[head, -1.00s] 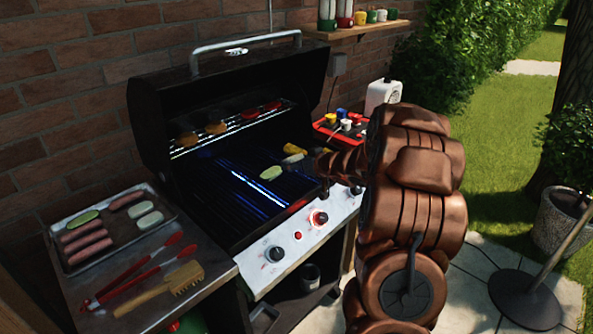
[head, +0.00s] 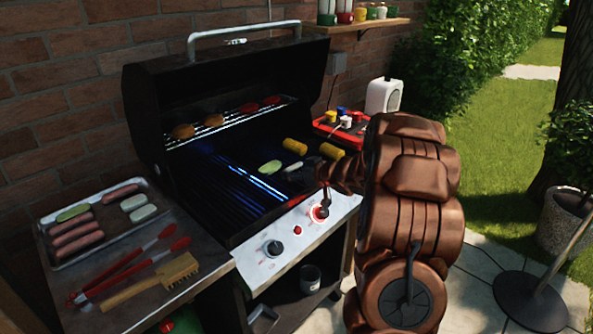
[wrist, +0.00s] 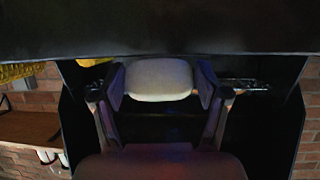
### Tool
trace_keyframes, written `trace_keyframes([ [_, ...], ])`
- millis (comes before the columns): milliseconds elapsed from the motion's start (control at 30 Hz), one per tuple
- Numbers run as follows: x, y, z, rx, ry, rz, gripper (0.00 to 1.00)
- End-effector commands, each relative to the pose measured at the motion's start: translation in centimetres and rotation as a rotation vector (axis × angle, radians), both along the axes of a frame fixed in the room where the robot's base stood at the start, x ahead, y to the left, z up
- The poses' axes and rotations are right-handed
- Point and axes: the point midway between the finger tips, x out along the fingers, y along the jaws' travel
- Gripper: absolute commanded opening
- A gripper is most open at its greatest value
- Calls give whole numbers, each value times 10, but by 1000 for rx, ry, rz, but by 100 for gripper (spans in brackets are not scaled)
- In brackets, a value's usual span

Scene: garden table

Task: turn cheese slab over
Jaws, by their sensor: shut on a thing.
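A pale cheese slab (wrist: 159,79) sits between the two fingers of my gripper (wrist: 160,88) in the wrist view. The fingers press on its two short ends, and its broad face shows. In the head view my gripper is at the right part of the grill, mostly hidden by my own brown arm. A small pale shape (head: 313,162) by it looks like the same slab. I cannot tell there whether it touches the grate (head: 215,178).
A green vegetable slice (head: 270,167) and two corn pieces (head: 294,146) lie close to my gripper. The open lid (head: 220,85) stands behind, above a warming rack with several patties. At left are a tray (head: 62,262) of sausages and pale slabs, tongs (head: 130,262) and a brush (head: 150,282).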

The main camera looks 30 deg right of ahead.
Motion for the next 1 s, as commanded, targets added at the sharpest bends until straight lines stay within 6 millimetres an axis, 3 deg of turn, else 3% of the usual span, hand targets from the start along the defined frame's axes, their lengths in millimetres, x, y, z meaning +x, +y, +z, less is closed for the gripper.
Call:
trace_keyframes([
  [1000, 0, 0, -18, 1, 0, 0, 40],
])
